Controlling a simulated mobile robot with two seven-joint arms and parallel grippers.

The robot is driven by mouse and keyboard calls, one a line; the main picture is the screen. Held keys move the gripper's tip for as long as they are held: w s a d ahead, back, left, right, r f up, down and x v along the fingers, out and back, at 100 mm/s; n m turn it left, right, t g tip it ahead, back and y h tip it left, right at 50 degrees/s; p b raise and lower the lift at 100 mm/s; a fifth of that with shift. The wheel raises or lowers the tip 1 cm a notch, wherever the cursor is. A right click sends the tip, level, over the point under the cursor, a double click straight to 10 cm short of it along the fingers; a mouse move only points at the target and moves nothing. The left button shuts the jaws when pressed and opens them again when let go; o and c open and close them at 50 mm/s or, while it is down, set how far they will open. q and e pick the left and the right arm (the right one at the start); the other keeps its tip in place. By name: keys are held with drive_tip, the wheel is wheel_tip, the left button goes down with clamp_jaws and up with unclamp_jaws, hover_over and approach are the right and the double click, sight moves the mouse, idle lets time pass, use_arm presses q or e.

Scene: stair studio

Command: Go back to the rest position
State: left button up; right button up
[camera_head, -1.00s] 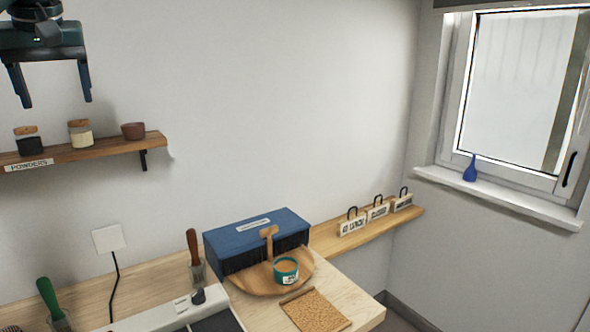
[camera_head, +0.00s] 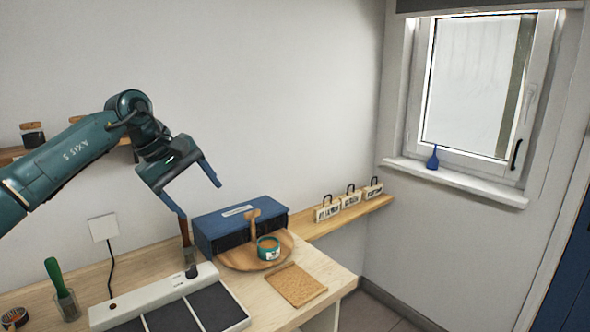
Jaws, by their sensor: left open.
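My left gripper (camera_head: 197,202) shows in the head view, on the arm that comes in from the left. It is open and empty, with its two fingers spread, in the air in front of the wall. In the picture it stands above and left of the blue box (camera_head: 240,222). The lower finger overlaps a brown-handled tool (camera_head: 185,233) behind it. The arm hides much of the wall shelf. My right gripper does not show.
The wooden worktop (camera_head: 262,308) carries a white tray with dark panels (camera_head: 160,288), a green-handled brush (camera_head: 54,273), a round wooden board (camera_head: 236,258) with a teal tin (camera_head: 268,248), and a cork mat (camera_head: 297,284). A ledge with labelled blocks (camera_head: 350,199) runs right, towards the window (camera_head: 471,85).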

use_arm(q)
drive_tip(key=s+d+f+n+t+h, duration=0.1)
drive_tip(key=s+d+f+n+h, duration=0.5)
drive_tip(key=d+n, duration=0.4)
drive_tip(key=s+d+f+n+t+h, duration=0.1)
drive_tip(key=s+d+f+n+h, duration=0.3)
drive_tip(key=d+f+n+h, duration=0.65)
drive_tip(key=s+a+f+n+t+y, duration=0.35)
drive_tip(key=f+n+t+y, duration=0.2)
drive_tip(key=n, duration=0.75)
drive_tip(key=s+a+f+n+t+y, duration=0.2)
drive_tip(key=a+f+n+t+y, duration=0.4)
drive_tip(key=n, duration=0.7)
drive_tip(key=s+a+f+n+g+y, duration=0.2)
drive_tip(key=s+f+n+g+y, duration=0.1)
drive_tip(key=s+f+n, duration=0.4)
drive_tip(key=s+a+f+n+g+y, duration=0.3)
drive_tip(key=s+f+n, duration=0.4)
drive_tip(key=s, duration=0.3)
drive_tip(key=shift+s+a+f+n+g+y, duration=0.15)
drive_tip(key=shift+a+f+n+g+y, duration=0.3)
drive_tip(key=shift+f, duration=0.3)
drive_tip(key=shift+d, duration=0.1)
